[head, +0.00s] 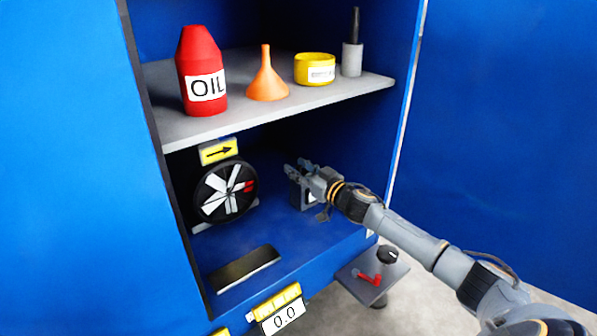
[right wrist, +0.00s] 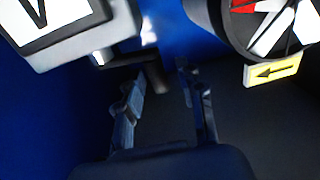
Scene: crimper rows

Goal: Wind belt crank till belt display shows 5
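A crank with a red arm (head: 368,278) and a black knob (head: 388,255) sits on a small grey side plate outside the cabinet, at lower right in the head view. A white display (head: 283,319) under a yellow label reads 0.0; the label is too small to read. My right gripper (head: 300,168) is inside the cabinet's lower bay, in front of a grey box (head: 297,197), away from the red crank. In the right wrist view my right gripper (right wrist: 165,92) is open and empty. A dark bent bar (right wrist: 155,72) lies just beyond its fingertips. My left gripper is out of view.
A spoked wheel (head: 226,190) with a yellow arrow sign (head: 218,151) stands left of the gripper. The shelf (head: 150,130) above holds a red oil bottle (head: 200,70), orange funnel (head: 266,77), yellow roll (head: 314,68) and grey cup (head: 352,60). A dark pad (head: 245,268) lies below.

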